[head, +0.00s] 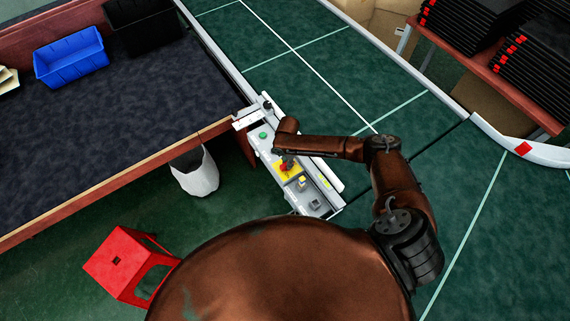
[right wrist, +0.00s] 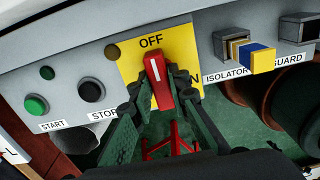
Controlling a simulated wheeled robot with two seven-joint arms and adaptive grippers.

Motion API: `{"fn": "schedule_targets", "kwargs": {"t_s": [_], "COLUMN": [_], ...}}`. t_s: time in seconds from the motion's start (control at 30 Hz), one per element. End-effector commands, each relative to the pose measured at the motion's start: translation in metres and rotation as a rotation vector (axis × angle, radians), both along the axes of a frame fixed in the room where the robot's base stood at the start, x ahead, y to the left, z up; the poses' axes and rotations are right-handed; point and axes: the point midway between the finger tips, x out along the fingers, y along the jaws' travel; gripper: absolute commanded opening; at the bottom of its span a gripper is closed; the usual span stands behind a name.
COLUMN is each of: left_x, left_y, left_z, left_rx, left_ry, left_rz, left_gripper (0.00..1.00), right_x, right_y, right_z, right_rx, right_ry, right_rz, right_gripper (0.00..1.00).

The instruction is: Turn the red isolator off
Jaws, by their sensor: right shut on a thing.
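The red isolator (right wrist: 161,95) is a red handle with a white line, on a yellow plate (right wrist: 184,48) on the grey control panel (right wrist: 78,62). In the right wrist view the handle is nearly upright, its white line pointing up toward the word OFF. Part of the ON label is hidden by a finger. My right gripper (right wrist: 160,103) is shut on the red handle, one finger on each side. In the head view the isolator (head: 283,168) is small, with my right gripper (head: 285,158) over it. My left gripper is out of view.
A green start button (right wrist: 36,106) and a black stop button (right wrist: 91,90) sit left of the isolator. A guard key-like switch (right wrist: 250,52) is to its right. A conveyor (head: 330,75) lies behind the panel. A red stool (head: 125,258) stands on the floor.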

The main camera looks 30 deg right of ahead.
Motion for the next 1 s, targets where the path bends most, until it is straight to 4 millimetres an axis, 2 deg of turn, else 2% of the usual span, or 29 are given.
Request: {"fn": "schedule_targets", "kwargs": {"t_s": [0.03,0.43,0.47,0.7,1.0], "left_x": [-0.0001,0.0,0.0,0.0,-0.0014], "left_y": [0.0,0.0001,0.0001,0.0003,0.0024], "left_z": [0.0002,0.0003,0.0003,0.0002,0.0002], "left_rx": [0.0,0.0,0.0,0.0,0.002], "left_ry": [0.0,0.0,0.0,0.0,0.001], "left_rz": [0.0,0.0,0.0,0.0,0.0], "left_gripper": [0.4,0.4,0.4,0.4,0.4], "right_x": [-0.0026,-0.0036,-0.0037,-0.0025,-0.001], "right_y": [0.0079,0.0086,0.0086,0.0044,0.0025], "right_z": [-0.0006,-0.0012,-0.0013,-0.0009,0.0008], "right_rx": [0.012,0.013,0.013,0.006,0.004], "right_ry": [0.005,0.007,0.007,0.005,0.003], "right_rz": [0.012,0.019,0.019,0.015,0.013], "right_gripper": [0.0,0.0,0.16,0.33,0.33]}}
